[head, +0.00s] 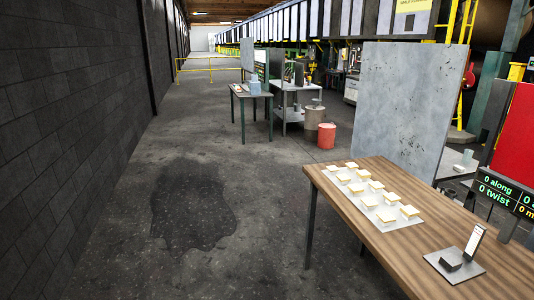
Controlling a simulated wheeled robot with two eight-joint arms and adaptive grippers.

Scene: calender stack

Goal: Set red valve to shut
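A small red object (469,78) shows at the back right, beside a yellow ladder and below a large brown roll. It is too small to tell whether it is the red valve or how it is set. No other valve can be made out clearly. Neither of my grippers is in view.
A wooden table (385,246) at the front right bears several small cream blocks on a pale sheet and a phone-like stand (460,260). A grey panel (405,105) stands behind it. A red drum (326,136) stands mid-floor. The left aisle (195,120) is clear, with a dark floor patch.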

